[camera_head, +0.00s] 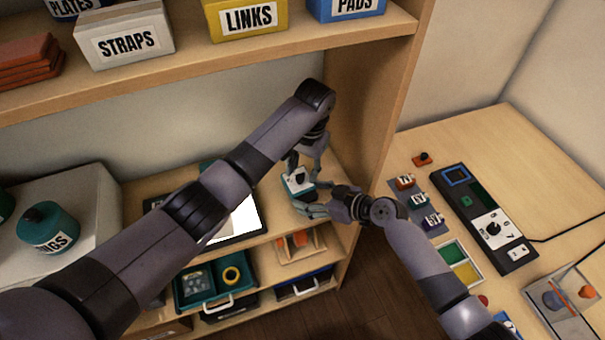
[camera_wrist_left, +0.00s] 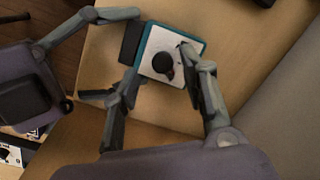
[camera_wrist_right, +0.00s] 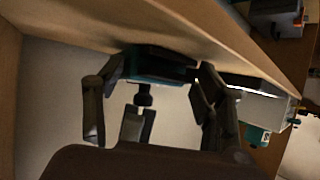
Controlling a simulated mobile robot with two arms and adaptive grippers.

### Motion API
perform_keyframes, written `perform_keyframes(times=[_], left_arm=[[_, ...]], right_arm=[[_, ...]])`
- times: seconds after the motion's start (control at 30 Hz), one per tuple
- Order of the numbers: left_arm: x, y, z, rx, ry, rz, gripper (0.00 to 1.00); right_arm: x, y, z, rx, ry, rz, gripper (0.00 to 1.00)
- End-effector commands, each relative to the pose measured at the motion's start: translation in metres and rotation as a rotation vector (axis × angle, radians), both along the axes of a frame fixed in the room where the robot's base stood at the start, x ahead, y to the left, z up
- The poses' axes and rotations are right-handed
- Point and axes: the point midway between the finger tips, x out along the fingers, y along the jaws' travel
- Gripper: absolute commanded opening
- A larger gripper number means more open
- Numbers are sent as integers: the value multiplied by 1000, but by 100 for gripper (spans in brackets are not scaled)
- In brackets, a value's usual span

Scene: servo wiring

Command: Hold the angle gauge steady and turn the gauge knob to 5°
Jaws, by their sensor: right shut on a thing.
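The angle gauge (camera_head: 297,184) is a small teal-edged block with a white face, on the shelf board near the upright panel. The left wrist view shows its white face (camera_wrist_left: 174,46) with a round black knob (camera_wrist_left: 163,66). The scale is too small to read. My left gripper (camera_head: 304,168) is above the gauge, its fingers (camera_wrist_left: 160,76) spread on either side of the knob, one tip over the face. My right gripper (camera_head: 312,199) comes from the right, low at the board, and is shut on the gauge. In the right wrist view the gauge (camera_wrist_right: 158,68) is between its fingers, partly dark.
A tablet-like panel (camera_head: 238,220) lies left of the gauge. An upper shelf holds boxes labelled STRAPS (camera_head: 126,42) and LINKS (camera_head: 250,19). The upright panel (camera_head: 375,110) is close on the right. A table (camera_head: 490,150) beyond it holds a black control box (camera_head: 483,218).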

Motion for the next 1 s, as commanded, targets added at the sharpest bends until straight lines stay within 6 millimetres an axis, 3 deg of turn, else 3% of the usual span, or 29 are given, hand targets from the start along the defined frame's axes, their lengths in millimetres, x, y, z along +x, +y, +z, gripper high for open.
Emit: perform_keyframes(times=[0.2, 0.43, 0.6, 1.0], left_arm=[[1, -6, 49, -3, -4, -2, 40], [0, -10, 83, -3, -3, -2, 40], [0, -11, 91, -2, -1, -3, 40], [0, -7, 89, -20, 6, -43, 40]], right_arm=[[1, 0, 0, 1, -1, -1, 48], [1, -1, 0, 1, -1, -1, 48], [1, -1, 0, 1, -1, -1, 48], [0, -1, 0, 0, 0, -1, 48]])
